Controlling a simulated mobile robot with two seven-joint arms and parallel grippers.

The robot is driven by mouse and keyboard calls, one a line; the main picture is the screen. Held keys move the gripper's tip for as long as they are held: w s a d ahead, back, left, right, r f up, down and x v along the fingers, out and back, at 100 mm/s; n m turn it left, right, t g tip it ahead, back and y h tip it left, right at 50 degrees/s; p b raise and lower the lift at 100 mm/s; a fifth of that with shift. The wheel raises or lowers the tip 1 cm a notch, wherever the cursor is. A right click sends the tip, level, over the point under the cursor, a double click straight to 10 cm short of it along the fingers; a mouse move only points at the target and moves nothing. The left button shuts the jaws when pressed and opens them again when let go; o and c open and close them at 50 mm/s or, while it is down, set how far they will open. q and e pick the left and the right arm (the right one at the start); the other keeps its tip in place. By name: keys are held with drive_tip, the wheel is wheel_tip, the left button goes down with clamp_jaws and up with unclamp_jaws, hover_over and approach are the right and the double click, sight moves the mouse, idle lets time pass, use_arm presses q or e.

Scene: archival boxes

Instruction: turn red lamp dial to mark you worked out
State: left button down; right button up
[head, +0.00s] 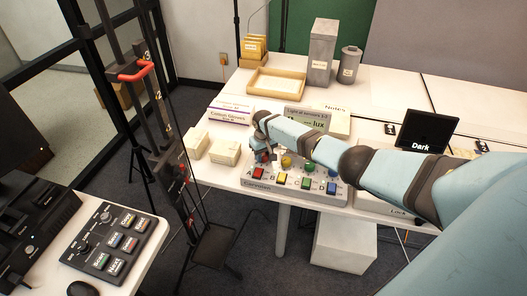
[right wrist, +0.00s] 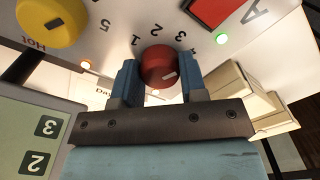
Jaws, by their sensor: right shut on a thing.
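The red lamp dial (right wrist: 160,66) sits on the pale console between the two fingers of my right gripper (right wrist: 158,80), which is shut on it. A white pointer line shows on the dial, on its lower right in the right wrist view. In the head view the console (head: 262,187) carries red, yellow, green and blue buttons. There my right gripper (head: 262,150) reaches down at its left end and mostly hides the red dial. My left gripper is out of view.
A yellow dial (right wrist: 50,20) is beside the red one. A sign (head: 305,120) reading "lux" is partly hidden by my arm. Cream boxes (head: 225,152) lie left of the console. A dark screen (head: 428,132) reads "Dark". A control panel (head: 113,243) is at lower left.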

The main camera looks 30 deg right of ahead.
sight(263, 155)
drive_tip(key=shift+m+p, duration=0.75)
drive_tip(key=shift+m, duration=0.85)
drive_tip(key=o, duration=0.9)
wheel_tip(263, 155, up, 14)
drive_tip(key=shift+f+p, duration=0.1)
drive_tip(key=shift+p, duration=0.4)
